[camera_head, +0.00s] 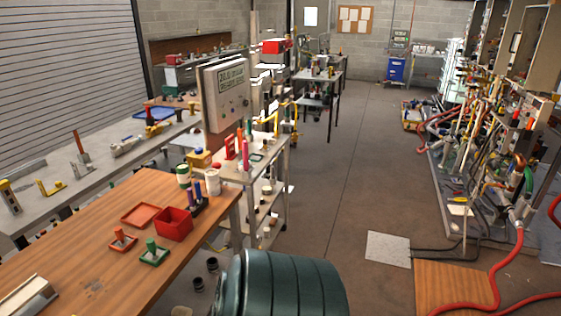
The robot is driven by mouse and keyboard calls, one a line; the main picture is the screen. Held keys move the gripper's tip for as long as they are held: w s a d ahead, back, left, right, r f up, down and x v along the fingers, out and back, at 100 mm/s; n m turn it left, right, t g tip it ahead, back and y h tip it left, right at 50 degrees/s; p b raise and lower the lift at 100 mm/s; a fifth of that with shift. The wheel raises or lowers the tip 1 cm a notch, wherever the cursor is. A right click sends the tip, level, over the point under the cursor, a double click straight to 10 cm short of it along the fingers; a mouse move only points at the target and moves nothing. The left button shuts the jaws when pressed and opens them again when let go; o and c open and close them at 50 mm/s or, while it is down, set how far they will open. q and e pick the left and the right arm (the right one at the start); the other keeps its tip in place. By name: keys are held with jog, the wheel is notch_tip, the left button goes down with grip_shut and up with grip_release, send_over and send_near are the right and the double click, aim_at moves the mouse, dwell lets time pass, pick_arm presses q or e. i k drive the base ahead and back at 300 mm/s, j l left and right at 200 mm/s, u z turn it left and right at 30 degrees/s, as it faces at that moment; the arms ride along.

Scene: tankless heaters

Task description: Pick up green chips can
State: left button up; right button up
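A small green and white can (183,176) stands upright near the far end of the wooden table (95,213). It is the closest match I see to the green chips can, but it is too small to read a label. A white can (213,182) stands to its right near the table's right edge. Neither of my grippers shows in the head view.
On the wooden table are a red bin (174,224), an orange tray (140,214) and red and green holders. A large dark green barrel (282,285) stands at the front, right of the table. The floor (340,195) beyond is clear. Red hoses (500,270) lie at right.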

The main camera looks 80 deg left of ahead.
aim_at(183, 174)
jog(key=j+u, duration=0.15)
jog(key=u, duration=1.75)
